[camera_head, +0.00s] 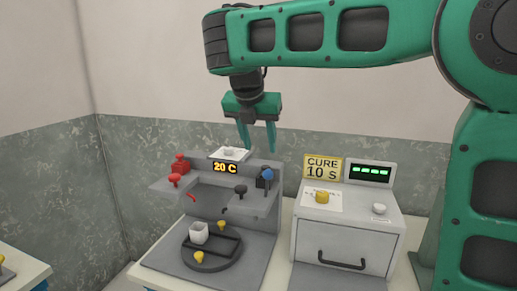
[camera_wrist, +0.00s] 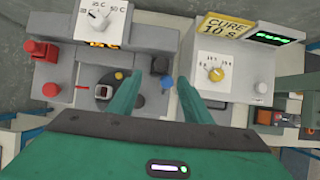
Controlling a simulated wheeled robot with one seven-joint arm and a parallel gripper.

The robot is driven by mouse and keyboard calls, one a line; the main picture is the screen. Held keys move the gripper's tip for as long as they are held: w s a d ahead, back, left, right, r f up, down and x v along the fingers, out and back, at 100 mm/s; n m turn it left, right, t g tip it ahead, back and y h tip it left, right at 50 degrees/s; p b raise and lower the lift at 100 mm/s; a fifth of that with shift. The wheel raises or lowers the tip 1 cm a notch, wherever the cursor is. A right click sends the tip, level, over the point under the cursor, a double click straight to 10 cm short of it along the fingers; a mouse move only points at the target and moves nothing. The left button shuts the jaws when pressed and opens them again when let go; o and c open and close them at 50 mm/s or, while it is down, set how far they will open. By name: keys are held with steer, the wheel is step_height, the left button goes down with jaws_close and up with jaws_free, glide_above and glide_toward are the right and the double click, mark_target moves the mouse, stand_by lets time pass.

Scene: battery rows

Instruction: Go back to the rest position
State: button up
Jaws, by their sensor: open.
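My gripper (camera_head: 258,136) is green, open and empty. In the head view it hangs fingers-down above the right side of the grey dispensing station (camera_head: 262,222). In the wrist view its two fingers (camera_wrist: 158,92) stand apart, with the station's blue-tipped part (camera_wrist: 167,83) seen between them. Nothing is held. The station carries a "20 C" display (camera_head: 225,168), a white dial (camera_head: 232,153), red parts (camera_head: 179,165) and a dark round turntable (camera_head: 211,262) with a white cup (camera_head: 199,232) and yellow knobs (camera_head: 199,257).
A white curing oven (camera_head: 346,233) with a yellow dial (camera_head: 322,197), a "CURE 10 S" sign (camera_head: 322,167) and a green display (camera_head: 370,172) stands right of the station. Another table edge (camera_head: 22,272) is at the lower left. The air above the station is free apart from my arm.

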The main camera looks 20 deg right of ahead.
steer(key=s+d+f+m+g, duration=0.1)
steer(key=s+d+f+m, duration=0.4)
steer(key=s+d+m, duration=0.3)
steer(key=s+d+f+m+g, duration=0.2)
steer(key=s+d+f+m, duration=0.3)
steer(key=d+m, duration=0.5)
steer(key=s+d+f+m+g+y, duration=0.1)
steer(key=s+f+m, duration=0.5)
steer(key=s+m, duration=0.2)
steer(key=s+d+f+m+y, duration=0.1)
steer(key=s+f+m+y, duration=0.1)
steer(key=s+f+m, duration=0.3)
steer(key=s+m, duration=0.4)
steer(key=s, duration=0.4)
steer(key=shift+s+d+f+m+g, duration=0.25)
steer(key=shift+d+f+m+g, duration=0.05)
steer(key=shift+f+g, duration=0.1)
